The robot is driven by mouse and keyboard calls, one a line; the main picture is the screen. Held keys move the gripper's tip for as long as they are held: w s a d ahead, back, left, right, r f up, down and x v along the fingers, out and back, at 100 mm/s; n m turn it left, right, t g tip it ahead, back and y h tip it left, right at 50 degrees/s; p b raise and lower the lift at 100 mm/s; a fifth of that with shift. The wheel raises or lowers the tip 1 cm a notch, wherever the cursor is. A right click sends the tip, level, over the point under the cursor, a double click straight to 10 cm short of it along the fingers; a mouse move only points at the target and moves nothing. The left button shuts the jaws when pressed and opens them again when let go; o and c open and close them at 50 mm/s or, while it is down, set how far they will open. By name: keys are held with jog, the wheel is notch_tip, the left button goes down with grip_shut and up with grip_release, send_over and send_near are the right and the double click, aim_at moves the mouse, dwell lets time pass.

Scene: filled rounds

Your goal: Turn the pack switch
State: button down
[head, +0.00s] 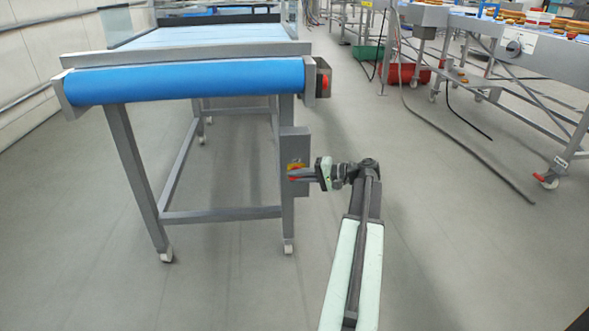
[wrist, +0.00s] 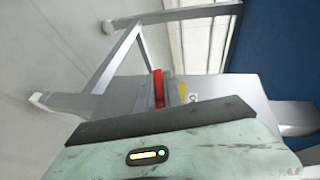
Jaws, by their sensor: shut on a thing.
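The pack switch is a red knob (head: 292,173) on a yellow plate (head: 295,163), set on a grey box (head: 295,143) on the conveyor's right front leg. My gripper (head: 299,176) reaches it from the right, its fingers level and shut on the red knob. In the wrist view the red knob (wrist: 158,88) stands upright at the fingertips, and part of the yellow plate (wrist: 182,91) shows to its right. The fingers hide part of the knob, and I cannot tell its exact angle.
A conveyor with a blue belt (head: 190,84) stands on grey legs with castors at left. A red button box (head: 323,78) sits at its right end. Green and red crates (head: 407,73) and another conveyor line stand at back right. The floor around my arm is clear.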

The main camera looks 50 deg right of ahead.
jog(key=p, duration=0.1)
jog(key=g+h+p, duration=0.1)
jog(key=shift+d+r+p, duration=0.15)
jog(key=shift+r+p, duration=0.15)
jog(key=shift+f+n+g+h+p, duration=0.2)
jog(key=shift+n+g+h+p, duration=0.15)
jog(key=shift+p, duration=0.25)
jog(key=c, duration=1.5)
grip_release()
jog(key=shift+f, duration=0.1)
jog(key=shift+o, duration=0.2)
jog(key=p+v, duration=0.3)
jog(key=v, duration=0.4)
jog(key=shift+s+r+p, duration=0.25)
jog(key=shift+p, duration=0.05)
